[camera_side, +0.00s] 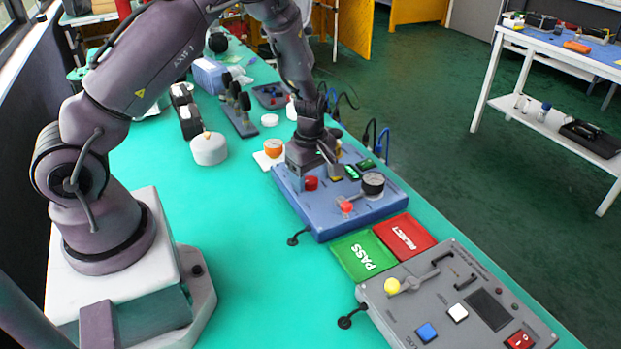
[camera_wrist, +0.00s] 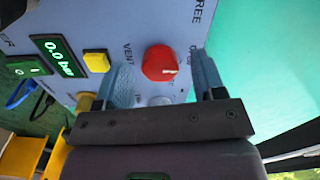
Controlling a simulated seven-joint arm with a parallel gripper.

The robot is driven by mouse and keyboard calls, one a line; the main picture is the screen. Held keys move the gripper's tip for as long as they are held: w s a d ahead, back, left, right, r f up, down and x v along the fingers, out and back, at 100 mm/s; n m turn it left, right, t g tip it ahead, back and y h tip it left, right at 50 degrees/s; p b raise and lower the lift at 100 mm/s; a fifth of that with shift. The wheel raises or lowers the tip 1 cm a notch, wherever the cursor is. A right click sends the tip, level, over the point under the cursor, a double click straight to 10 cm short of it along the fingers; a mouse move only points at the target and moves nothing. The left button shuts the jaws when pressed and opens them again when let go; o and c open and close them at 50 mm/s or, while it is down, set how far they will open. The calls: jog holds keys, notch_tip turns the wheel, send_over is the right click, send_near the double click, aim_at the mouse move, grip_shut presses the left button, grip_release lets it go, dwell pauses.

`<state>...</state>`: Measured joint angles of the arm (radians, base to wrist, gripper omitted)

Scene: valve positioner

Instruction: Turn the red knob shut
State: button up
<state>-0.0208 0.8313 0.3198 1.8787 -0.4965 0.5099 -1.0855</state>
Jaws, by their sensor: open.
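The blue positioner box (camera_side: 325,222) sits on the green bench. In the side view, a red knob (camera_side: 311,183) on its top face is just below my gripper (camera_side: 322,172). In the wrist view, a red knob (camera_wrist: 160,62) with a small pale mark shows between the two fingers of my gripper (camera_wrist: 164,78), near the "VENT" lettering. The fingers are open, one on each side of it; I cannot tell whether they touch it. A second, smaller red part (camera_side: 346,207) sits nearer the box's front edge.
A round dark gauge (camera_side: 373,184) stands up on the box. The wrist view shows a yellow button (camera_wrist: 96,61) and a green "0.0 bar" display (camera_wrist: 58,56). PASS (camera_side: 364,255) and REJECT (camera_side: 405,236) pads and a grey panel (camera_side: 455,300) lie in front.

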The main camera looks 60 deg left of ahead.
jog(key=shift+f, duration=0.45)
jog(key=shift+c, duration=0.2)
jog(key=c, duration=0.9)
